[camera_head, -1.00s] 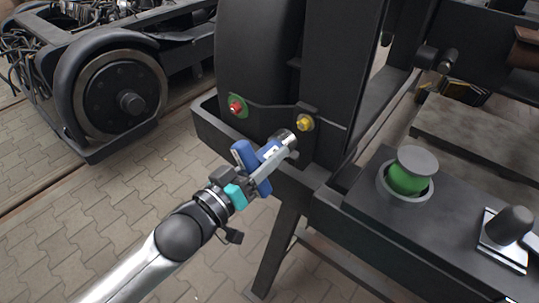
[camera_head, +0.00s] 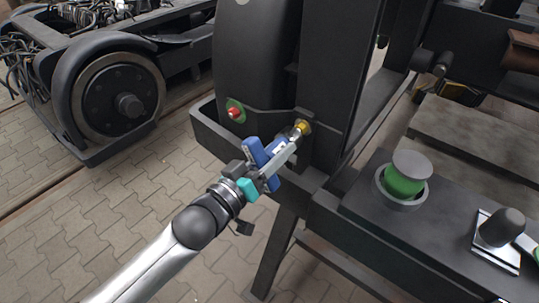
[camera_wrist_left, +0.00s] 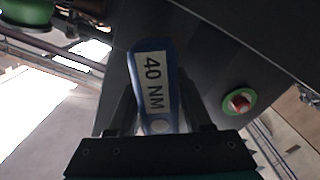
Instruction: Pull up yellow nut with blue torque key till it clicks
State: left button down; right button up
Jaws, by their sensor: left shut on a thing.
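The yellow nut (camera_head: 303,127) sits on the dark bogie frame, partly covered by the head of the torque key. The blue torque key (camera_head: 257,151) is held in my left gripper (camera_head: 268,168), which is shut on it. The key's metal head points up and right and meets the nut in the head view; whether it is fully seated cannot be told. In the left wrist view the blue key (camera_wrist_left: 153,85) shows a "40 NM" label between the fingers. My right gripper is not in view.
A red nut on a green plate (camera_head: 235,112) is left of the yellow nut; it also shows in the left wrist view (camera_wrist_left: 239,102). A green button-like cylinder (camera_head: 405,175) and a black knob (camera_head: 502,227) stand on the dark bench at right. A wheeled bogie (camera_head: 120,100) is at back left.

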aim_at(286, 142)
pick_arm(q)
jog(key=shift+x, duration=0.95)
jog(key=shift+w+d+r, duration=0.1)
jog(key=shift+w+d, duration=0.2)
jog(key=shift+w, duration=0.1)
jog(key=shift+w+d, duration=0.15)
jog(key=shift+w, duration=0.1)
